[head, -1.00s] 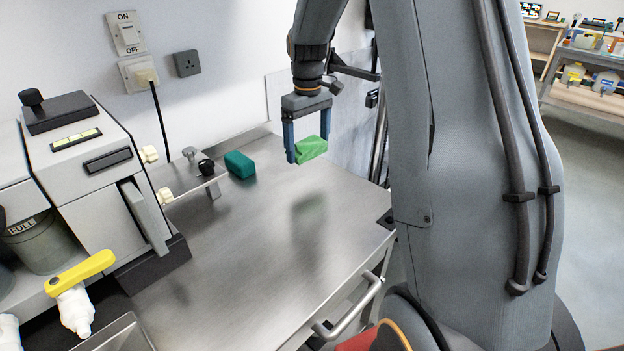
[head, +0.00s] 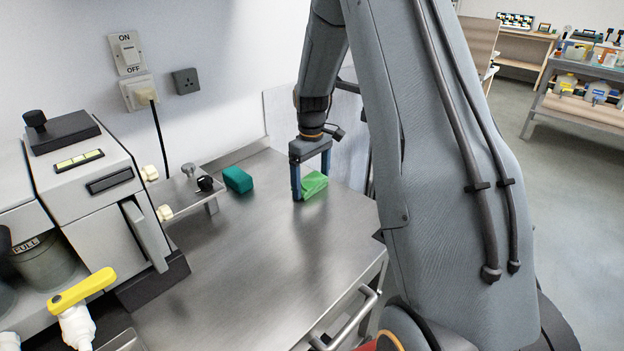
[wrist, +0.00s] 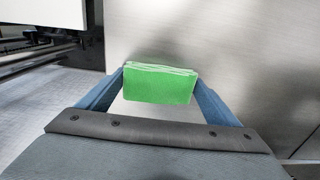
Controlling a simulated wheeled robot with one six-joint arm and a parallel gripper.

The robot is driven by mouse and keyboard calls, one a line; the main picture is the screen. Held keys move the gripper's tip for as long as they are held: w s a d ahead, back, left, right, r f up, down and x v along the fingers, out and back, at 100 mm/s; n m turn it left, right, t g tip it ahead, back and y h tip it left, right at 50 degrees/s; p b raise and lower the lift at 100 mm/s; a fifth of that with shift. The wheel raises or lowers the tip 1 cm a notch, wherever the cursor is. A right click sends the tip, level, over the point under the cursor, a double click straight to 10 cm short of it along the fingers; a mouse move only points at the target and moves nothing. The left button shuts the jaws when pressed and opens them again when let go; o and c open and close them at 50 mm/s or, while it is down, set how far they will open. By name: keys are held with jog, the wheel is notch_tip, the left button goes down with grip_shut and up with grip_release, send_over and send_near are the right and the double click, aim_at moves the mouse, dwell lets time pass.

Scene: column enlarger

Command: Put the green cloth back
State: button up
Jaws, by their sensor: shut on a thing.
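The green cloth (head: 315,184) is a bright green folded block. My gripper (head: 311,190) is shut on it, one blue finger at each side, low over the right part of the steel bench top (head: 262,262). Whether the cloth touches the bench, I cannot tell. In the wrist view the cloth (wrist: 160,84) sits between the fingertips of my gripper (wrist: 160,86), its layered folds showing along the upper edge.
A dark teal block (head: 238,179) lies on the bench left of the cloth, beside a small metal bracket with knobs (head: 190,190). The middle of the bench is clear.

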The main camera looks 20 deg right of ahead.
aim_at(311, 180)
jog(key=o, duration=0.8)
jog(key=shift+f, duration=0.1)
jog(key=shift+o, duration=0.2)
notch_tip(311, 180, up, 11)
jog(key=b, duration=0.3)
jog(key=s+a+f+m, duration=0.1)
jog(key=s+a, duration=0.3)
jog(key=s, duration=0.4)
jog(key=s+a+f+m, duration=0.2)
jog(key=s+a+f, duration=0.1)
jog(key=s, duration=0.6)
jog(key=s+a+f+m, duration=0.1)
jog(key=s+a+f, duration=0.2)
jog(key=s+a, duration=0.2)
jog(key=shift+s+a+f+t, duration=0.1)
jog(key=shift+s+a+t, duration=0.1)
jog(key=shift+s, duration=0.7)
jog(key=shift+s+a+t, duration=0.15)
jog(key=shift+s+t, duration=0.05)
jog(key=shift+s, duration=0.65)
